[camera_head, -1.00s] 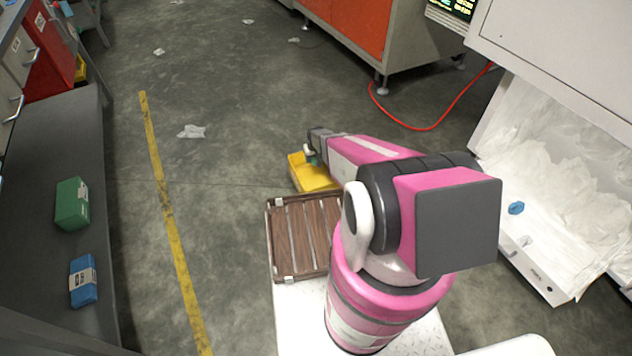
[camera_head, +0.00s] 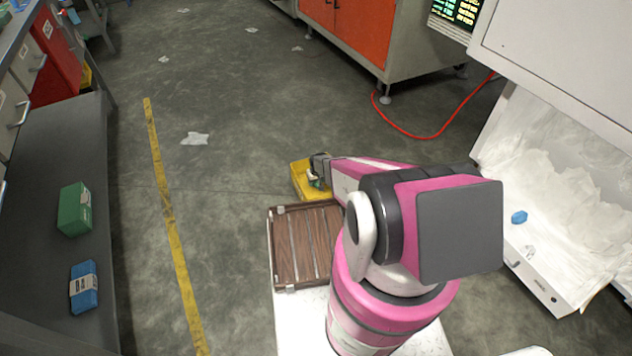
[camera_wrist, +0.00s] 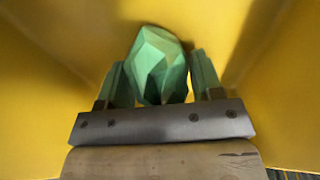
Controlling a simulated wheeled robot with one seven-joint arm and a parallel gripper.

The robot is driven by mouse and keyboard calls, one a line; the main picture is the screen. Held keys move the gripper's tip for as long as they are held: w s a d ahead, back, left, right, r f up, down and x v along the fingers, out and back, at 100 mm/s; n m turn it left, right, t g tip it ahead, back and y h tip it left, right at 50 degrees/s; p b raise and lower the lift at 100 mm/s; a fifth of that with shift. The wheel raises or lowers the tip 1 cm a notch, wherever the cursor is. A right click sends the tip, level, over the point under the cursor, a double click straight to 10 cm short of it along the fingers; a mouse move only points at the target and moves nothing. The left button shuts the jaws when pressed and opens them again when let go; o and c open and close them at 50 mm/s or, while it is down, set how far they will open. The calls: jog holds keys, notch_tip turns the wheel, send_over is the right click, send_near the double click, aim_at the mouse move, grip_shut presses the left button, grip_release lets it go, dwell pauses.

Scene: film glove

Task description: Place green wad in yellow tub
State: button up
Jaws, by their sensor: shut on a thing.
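The green wad (camera_wrist: 158,66) is a faceted green lump, seen between the two fingers of my gripper (camera_wrist: 160,82) in the wrist view. My gripper is shut on it. Yellow walls of the yellow tub (camera_wrist: 50,60) fill the wrist view around the wad. In the head view the yellow tub (camera_head: 303,184) stands just beyond the wooden slatted tray, and my gripper (camera_head: 315,182) is at the tub, low over or inside it. A bit of green shows at the fingertips there. Whether the wad touches the tub floor cannot be told.
The wooden slatted tray (camera_head: 305,245) lies in front of the tub. A grey bench (camera_head: 65,150) at left holds a green box (camera_head: 75,209) and a blue pack (camera_head: 84,287). A white-lined bin (camera_head: 555,190) stands at right, and a red hose (camera_head: 430,136) lies on the floor.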

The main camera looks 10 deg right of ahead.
jog(key=shift+f, duration=0.15)
jog(key=o, duration=0.9)
jog(key=r, duration=0.4)
jog(key=s+r, duration=0.1)
jog(key=r, duration=0.3)
jog(key=s+r, duration=0.1)
jog(key=r, duration=0.3)
jog(key=shift+d+r, duration=0.1)
jog(key=shift+d, duration=0.1)
jog(key=s+r+m, duration=0.1)
jog(key=s+r, duration=0.6)
jog(key=r, duration=0.5)
jog(key=s+r+g, duration=0.1)
jog(key=s+r, duration=0.7)
jog(key=r, duration=0.5)
jog(key=s+r+m, duration=0.1)
jog(key=s+r, duration=0.7)
jog(key=r, duration=0.5)
jog(key=shift+d+r+m+g, duration=0.25)
jog(key=shift+d+m+g, duration=0.05)
jog(key=shift+d+g, duration=0.1)
